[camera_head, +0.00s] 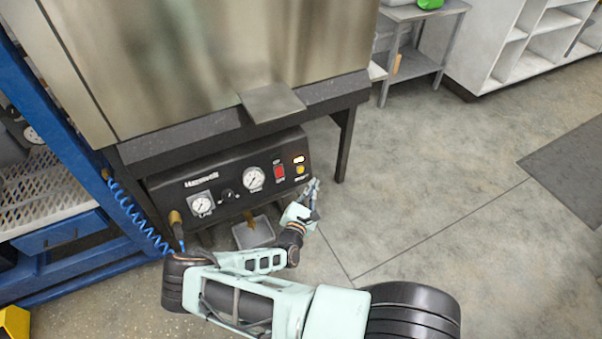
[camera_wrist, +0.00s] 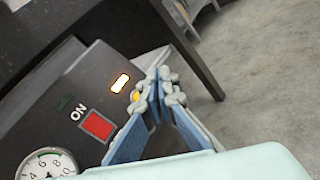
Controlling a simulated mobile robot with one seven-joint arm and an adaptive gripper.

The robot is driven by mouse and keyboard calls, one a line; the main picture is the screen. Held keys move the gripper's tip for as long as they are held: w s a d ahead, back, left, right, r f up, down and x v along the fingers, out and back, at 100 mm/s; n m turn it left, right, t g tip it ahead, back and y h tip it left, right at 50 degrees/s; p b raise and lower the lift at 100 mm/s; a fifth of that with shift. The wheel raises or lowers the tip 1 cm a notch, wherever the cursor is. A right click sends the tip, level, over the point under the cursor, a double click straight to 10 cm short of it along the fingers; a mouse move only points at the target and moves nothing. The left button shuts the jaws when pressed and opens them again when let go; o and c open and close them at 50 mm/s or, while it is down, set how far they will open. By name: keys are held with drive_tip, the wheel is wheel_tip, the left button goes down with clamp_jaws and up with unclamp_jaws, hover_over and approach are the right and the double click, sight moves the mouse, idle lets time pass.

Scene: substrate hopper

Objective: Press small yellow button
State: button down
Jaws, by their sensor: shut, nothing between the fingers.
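The small yellow button (camera_head: 300,170) is on the right end of the black control panel (camera_head: 228,196), below a small lit indicator (camera_head: 298,160). In the wrist view the yellow button (camera_wrist: 136,96) shows just left of my fingertips, partly covered by them. My gripper (camera_head: 313,188) is shut and empty, in front of the panel's right end. In the wrist view its fingertips (camera_wrist: 160,88) meet beside the button. I cannot tell whether they touch it.
A red switch (camera_head: 279,172) marked ON and round gauges (camera_head: 253,179) sit left of the button. A metal tray (camera_head: 254,233) lies under the panel. A dark table leg (camera_head: 344,145) stands to the right. The floor (camera_head: 430,190) further right is clear.

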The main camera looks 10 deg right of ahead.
sight(301, 170)
drive_tip(key=shift+w+a+f+b, duration=0.35)
drive_tip(key=shift+w+b, duration=0.45)
drive_tip(key=shift+w, duration=0.25)
drive_tip(key=shift+w+a+f+b, duration=0.3)
drive_tip(key=shift+w+f+b, duration=0.1)
drive_tip(key=shift+w+b, duration=0.55)
drive_tip(key=shift+w+a+f+b, duration=0.35)
drive_tip(key=shift+w+b, duration=0.3)
drive_tip(key=shift+w, duration=0.5)
drive_tip(key=shift+w+a+f, duration=0.1)
drive_tip(key=shift+w, duration=0.25)
drive_tip(key=shift+w+a+f+b, duration=0.15)
drive_tip(key=shift+w+b, duration=0.15)
drive_tip(key=shift+w, duration=0.1)
drive_tip(key=shift+s, duration=0.1)
drive_tip(key=shift+s+d+r+p, duration=0.2)
drive_tip(key=shift+s+r+p, duration=0.25)
drive_tip(key=shift+p, duration=0.5)
drive_tip(key=shift+s+f, duration=0.2)
drive_tip(key=shift+s, duration=0.05)
